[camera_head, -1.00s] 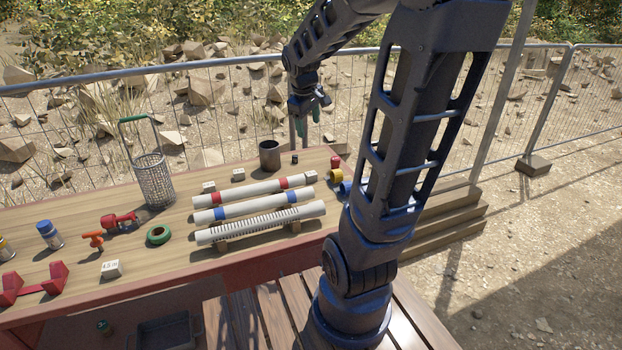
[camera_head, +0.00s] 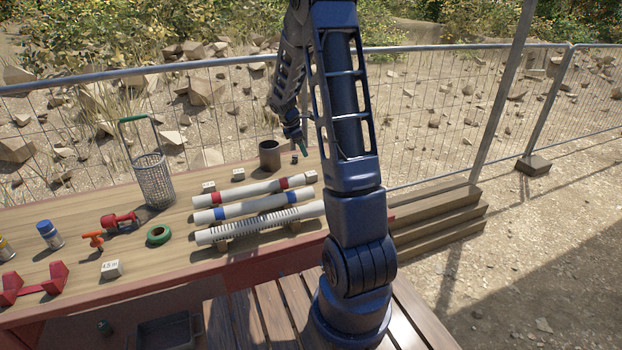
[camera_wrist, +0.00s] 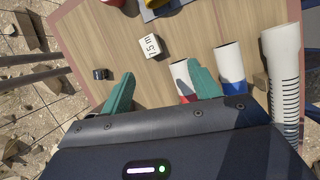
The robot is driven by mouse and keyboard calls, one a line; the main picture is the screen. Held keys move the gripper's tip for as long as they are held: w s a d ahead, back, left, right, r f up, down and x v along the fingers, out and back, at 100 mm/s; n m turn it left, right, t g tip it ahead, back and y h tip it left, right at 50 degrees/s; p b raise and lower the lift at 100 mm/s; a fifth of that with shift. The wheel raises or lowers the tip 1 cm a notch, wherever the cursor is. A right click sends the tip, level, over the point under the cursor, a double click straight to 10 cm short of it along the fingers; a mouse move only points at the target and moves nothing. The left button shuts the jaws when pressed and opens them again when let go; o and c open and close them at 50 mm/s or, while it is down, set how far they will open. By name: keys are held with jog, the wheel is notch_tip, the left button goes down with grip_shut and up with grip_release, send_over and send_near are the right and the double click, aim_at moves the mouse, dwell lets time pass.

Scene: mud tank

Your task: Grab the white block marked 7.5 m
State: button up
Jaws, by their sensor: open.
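The white block marked 7.5 m (camera_wrist: 152,46) lies on the wooden table in the wrist view, its marking showing. In the head view my gripper (camera_head: 303,148) hangs above the table's far edge, near the dark cup.
A red-banded tube (camera_wrist: 183,78), a blue-banded tube (camera_wrist: 230,62) and a ribbed tube (camera_wrist: 283,65) lie close right of the block. A small black cylinder (camera_wrist: 101,74) stands left. A dark cup (camera_head: 270,156) stands near the back edge. A wire fence (camera_head: 430,110) runs behind.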

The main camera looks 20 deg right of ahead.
aim_at(311, 173)
jog(key=shift+w+d+f+n, duration=0.55)
jog(key=shift+d+f, duration=0.4)
jog(key=shift+f, duration=1.9)
jog(key=shift+w+d+f+n, duration=0.3)
jog(key=shift+w+d+f, duration=0.55)
jog(key=shift+f, duration=2)
jog(key=shift+w+d+f+n, duration=0.55)
jog(key=shift+d+f, duration=0.45)
jog(key=shift+f, duration=1.85)
jog(key=c, duration=1.1)
jog(key=shift+o, duration=0.2)
jog(key=shift+r, duration=0.15)
